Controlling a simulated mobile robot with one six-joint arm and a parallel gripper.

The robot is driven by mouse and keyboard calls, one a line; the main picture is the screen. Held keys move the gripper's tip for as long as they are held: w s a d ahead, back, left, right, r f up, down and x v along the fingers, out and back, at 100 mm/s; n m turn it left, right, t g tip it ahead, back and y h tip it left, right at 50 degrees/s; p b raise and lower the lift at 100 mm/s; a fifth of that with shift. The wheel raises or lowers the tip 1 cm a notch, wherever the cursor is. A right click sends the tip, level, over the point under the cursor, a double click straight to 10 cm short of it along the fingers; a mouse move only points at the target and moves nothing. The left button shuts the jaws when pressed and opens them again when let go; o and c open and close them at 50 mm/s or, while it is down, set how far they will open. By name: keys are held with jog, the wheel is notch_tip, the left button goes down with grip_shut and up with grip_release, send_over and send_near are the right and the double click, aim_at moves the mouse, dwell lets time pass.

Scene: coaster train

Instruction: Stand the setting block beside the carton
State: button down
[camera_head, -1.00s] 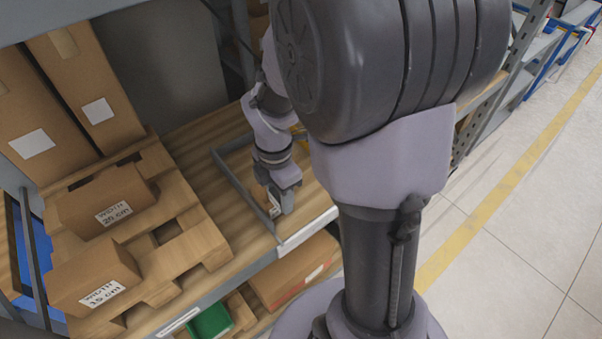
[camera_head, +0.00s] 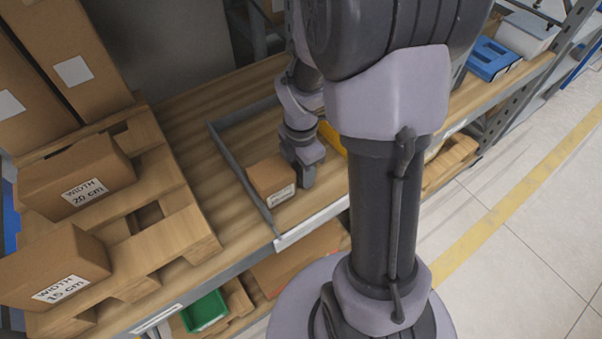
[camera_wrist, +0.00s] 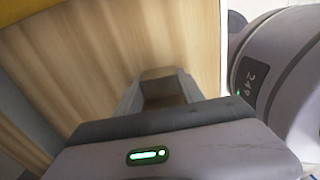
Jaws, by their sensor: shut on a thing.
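A small brown carton (camera_head: 270,181) with a white label stands on the wooden shelf, beside a grey metal divider. My gripper (camera_head: 305,180) is low over the shelf, just right of this carton; I cannot tell whether they touch. In the wrist view my gripper (camera_wrist: 160,88) is shut on a small, dull brownish block (camera_wrist: 162,92), which I take as the setting block. Most of the block is hidden between the fingers, and in the head view the gripper hides it. I cannot tell whether its foot touches the shelf.
Two cartons marked 20 cm (camera_head: 78,178) and 15 cm (camera_head: 52,268) lie on a wooden pallet (camera_head: 192,232) at left. The grey divider (camera_head: 238,172) borders the small carton. A yellow thing (camera_head: 333,139) is behind my gripper.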

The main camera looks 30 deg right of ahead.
jog(key=shift+r, duration=0.1)
jog(key=c, duration=0.7)
grip_release()
